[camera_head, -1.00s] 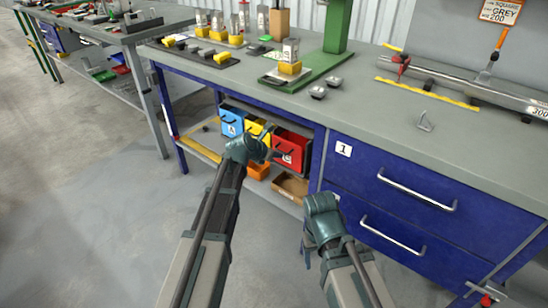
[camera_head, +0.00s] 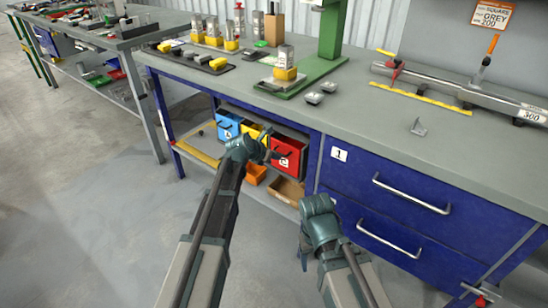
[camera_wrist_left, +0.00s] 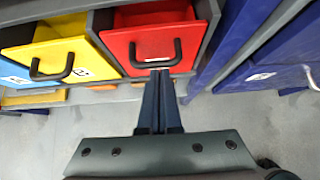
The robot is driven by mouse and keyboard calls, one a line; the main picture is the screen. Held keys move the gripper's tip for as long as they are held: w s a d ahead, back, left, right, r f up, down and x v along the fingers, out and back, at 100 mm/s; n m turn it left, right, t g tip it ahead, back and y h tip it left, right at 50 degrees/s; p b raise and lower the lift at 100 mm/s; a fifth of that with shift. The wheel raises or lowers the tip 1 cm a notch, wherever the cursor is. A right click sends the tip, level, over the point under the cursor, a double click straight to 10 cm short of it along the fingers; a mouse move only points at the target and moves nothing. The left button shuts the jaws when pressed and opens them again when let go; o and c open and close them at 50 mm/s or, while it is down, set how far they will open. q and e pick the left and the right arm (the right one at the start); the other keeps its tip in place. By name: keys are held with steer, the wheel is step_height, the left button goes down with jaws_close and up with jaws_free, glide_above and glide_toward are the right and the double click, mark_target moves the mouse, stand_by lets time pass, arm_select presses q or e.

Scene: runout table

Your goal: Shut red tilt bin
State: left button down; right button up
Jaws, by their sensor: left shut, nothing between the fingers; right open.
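The red tilt bin (camera_head: 291,150) sits at the right end of a row of bins under the workbench. In the left wrist view the red bin (camera_wrist_left: 120,48) has a black arched handle (camera_wrist_left: 155,58) and a white label, and its front leans out with a gap showing above it. My left gripper (camera_wrist_left: 160,72) is shut and empty, its fingertips at the lower part of the red bin's front, by the handle; contact cannot be told. In the head view my left gripper (camera_head: 268,152) partly covers the bins. My right gripper (camera_head: 304,250) is open, low in front of the blue drawers.
A yellow bin (camera_wrist_left: 50,50) and a blue bin (camera_head: 227,126) stand left of the red one. Blue drawers (camera_head: 400,200) with metal handles lie to the right. An orange bin (camera_head: 256,174) and a cardboard box (camera_head: 288,190) are on the shelf below. Floor to the left is clear.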

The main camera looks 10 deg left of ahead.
arm_select(q)
steer(key=shift+w+d+r, duration=0.3)
steer(key=shift+w+r, duration=0.05)
steer(key=shift+w, duration=0.35)
steer(key=s+a+f+b, duration=0.2)
steer(key=s+f, duration=0.1)
steer(key=s+a+r+p, duration=0.1)
steer(key=s+r+p, duration=0.2)
steer(key=r+p, duration=0.6)
steer(key=shift+s+a+r, duration=0.15)
steer(key=shift+a+r, duration=0.05)
steer(key=shift+r, duration=0.3)
steer(key=shift+f, duration=0.1)
